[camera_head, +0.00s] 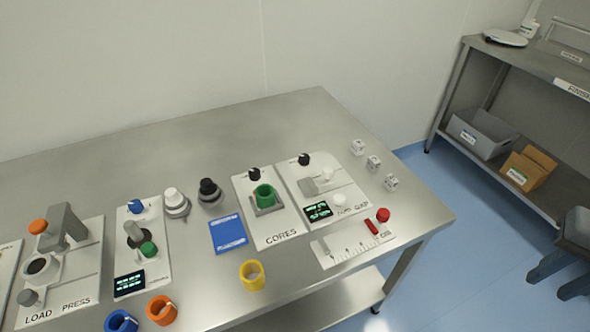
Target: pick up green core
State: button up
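The green core (265,195) is a short hollow ring. It stands upright on a grey seat in the white panel marked CORES (278,234), near the middle of the metal table. A black knob (254,174) is just behind it on the same panel. Nothing touches the core from above. My gripper is not in view.
A yellow ring (252,275), an orange ring (161,310) and a blue ring (121,321) stand along the front. A blue card (227,234) lies left of the CORES panel, and the gap panel (328,190) adjoins its right. The table's back (260,115) is clear.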

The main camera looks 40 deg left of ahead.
aim_at(264, 193)
jog(key=i, duration=0.4)
jog(key=u, duration=2.5)
jog(key=i, duration=0.5)
jog(key=z, duration=0.1)
